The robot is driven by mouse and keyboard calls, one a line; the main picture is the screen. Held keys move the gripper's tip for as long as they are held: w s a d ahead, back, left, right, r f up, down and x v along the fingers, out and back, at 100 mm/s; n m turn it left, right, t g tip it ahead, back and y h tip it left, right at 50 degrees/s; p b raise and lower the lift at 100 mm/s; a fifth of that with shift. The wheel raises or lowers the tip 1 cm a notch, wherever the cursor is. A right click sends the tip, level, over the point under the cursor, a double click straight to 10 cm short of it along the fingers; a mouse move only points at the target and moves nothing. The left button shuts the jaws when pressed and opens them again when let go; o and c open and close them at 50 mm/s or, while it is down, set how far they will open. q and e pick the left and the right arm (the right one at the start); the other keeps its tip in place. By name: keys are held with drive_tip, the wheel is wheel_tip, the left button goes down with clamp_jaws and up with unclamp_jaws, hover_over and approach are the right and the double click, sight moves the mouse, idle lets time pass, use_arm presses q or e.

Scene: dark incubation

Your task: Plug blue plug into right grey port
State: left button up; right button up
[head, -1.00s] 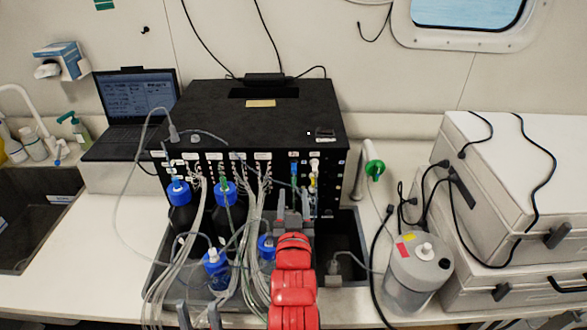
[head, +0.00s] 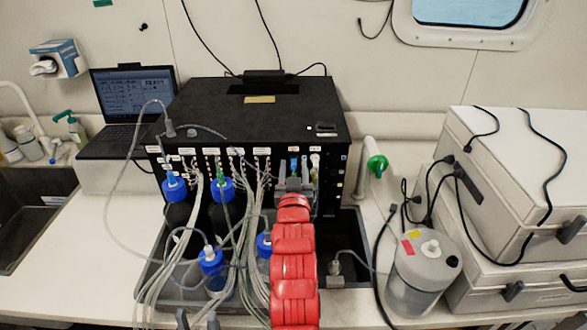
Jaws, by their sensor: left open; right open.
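The black box (head: 255,110) has a front panel with rows of labelled ports and many thin tubes. Small coloured plugs stand at the panel's right part, and a blue plug (head: 293,164) is among them. My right gripper (head: 294,178), on the red arm, is open right in front of these plugs, with its fingers close to the panel. I cannot tell whether it touches the blue plug. The right grey port cannot be made out; the gripper and arm cover part of the panel. My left gripper (head: 198,320) is open at the bottom edge, below the bottles, with only its fingertips showing.
Blue-capped bottles (head: 212,262) and loose tubes crowd the dark tray in front of the box. A translucent canister (head: 423,275) and pale cases (head: 515,190) stand right. A laptop (head: 130,105) is at left. A green-capped tube (head: 376,165) stands right of the box.

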sight(294, 173)
drive_tip(key=shift+b, duration=0.65)
idle(0.9)
clamp_jaws()
idle(0.4)
idle(1.1)
drive_tip(key=shift+s, duration=0.15)
drive_tip(key=shift+s+p, duration=0.7)
drive_tip(key=shift+s, duration=2.2)
